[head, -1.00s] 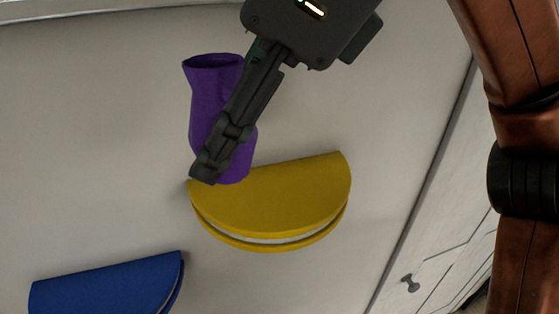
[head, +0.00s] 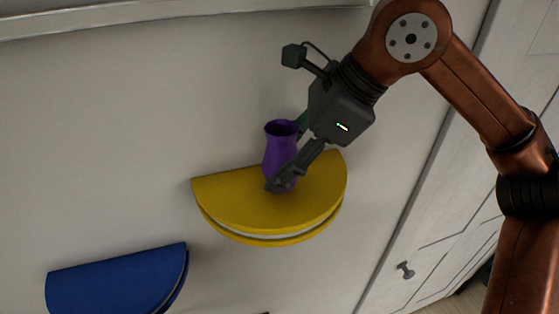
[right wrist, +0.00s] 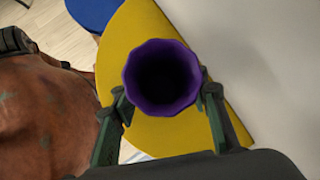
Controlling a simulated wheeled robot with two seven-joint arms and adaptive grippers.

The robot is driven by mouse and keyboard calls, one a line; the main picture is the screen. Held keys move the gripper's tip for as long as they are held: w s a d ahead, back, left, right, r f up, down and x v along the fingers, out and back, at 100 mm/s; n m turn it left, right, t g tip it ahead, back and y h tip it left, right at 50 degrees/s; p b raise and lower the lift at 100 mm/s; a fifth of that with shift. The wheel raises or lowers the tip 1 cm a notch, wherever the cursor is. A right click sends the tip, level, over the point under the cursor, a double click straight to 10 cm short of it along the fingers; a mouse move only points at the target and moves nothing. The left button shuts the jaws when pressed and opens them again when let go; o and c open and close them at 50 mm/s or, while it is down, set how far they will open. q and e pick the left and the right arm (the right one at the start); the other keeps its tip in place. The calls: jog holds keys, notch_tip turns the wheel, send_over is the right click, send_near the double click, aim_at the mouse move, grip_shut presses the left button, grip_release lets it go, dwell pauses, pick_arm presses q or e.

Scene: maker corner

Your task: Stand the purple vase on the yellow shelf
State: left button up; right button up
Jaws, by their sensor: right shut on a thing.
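The purple vase (head: 280,148) is upright over the middle of the yellow shelf (head: 235,207), a half-round board on the wall. My right gripper (head: 281,183) is shut on the vase, with one finger across its front low down. The vase's base is partly hidden by the finger, so I cannot tell whether it touches the shelf. In the right wrist view, the vase's open mouth (right wrist: 162,78) shows between the two fingers, with the yellow shelf (right wrist: 135,35) beneath. My left gripper is not in view.
A blue half-round shelf (head: 115,283) is lower left on the same wall. A pale cabinet door with a dark knob (head: 404,270) is at the right. A pale ledge (head: 180,17) runs along the top. The yellow shelf is otherwise bare.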

jog(key=shift+s+f, duration=0.15)
jog(key=shift+s, duration=0.1)
jog(key=shift+w+f, duration=0.1)
jog(key=shift+f, duration=0.1)
jog(key=o, duration=0.9)
jog(key=shift+c, duration=0.2)
jog(key=o, duration=0.3)
jog(key=shift+r, duration=0.1)
